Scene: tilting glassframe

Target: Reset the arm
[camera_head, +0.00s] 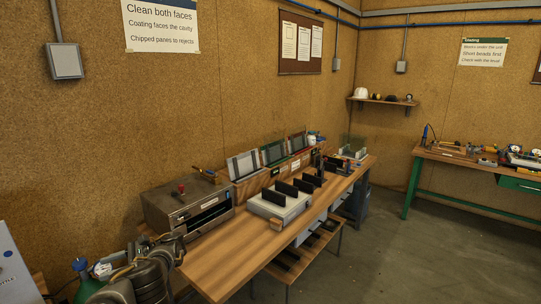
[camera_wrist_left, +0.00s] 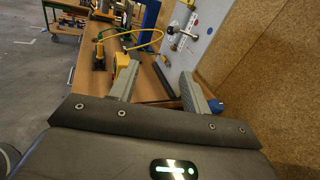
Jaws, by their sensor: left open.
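My left arm comes in at the bottom left of the head view, with its gripper (camera_head: 168,248) in front of the steel box with a slot (camera_head: 190,205). In the left wrist view the two grey fingers of the left gripper (camera_wrist_left: 160,88) stand well apart with nothing between them. A wooden bench top lies beyond the fingers there. My right gripper is in neither view.
The long wooden bench (camera_head: 225,255) carries a pale rack with black slots (camera_head: 279,205) and several framed panes (camera_head: 243,164) behind it. A green-legged bench (camera_head: 455,160) stands far right. A yellow tool (camera_wrist_left: 122,68) and white panel (camera_wrist_left: 205,30) show in the left wrist view.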

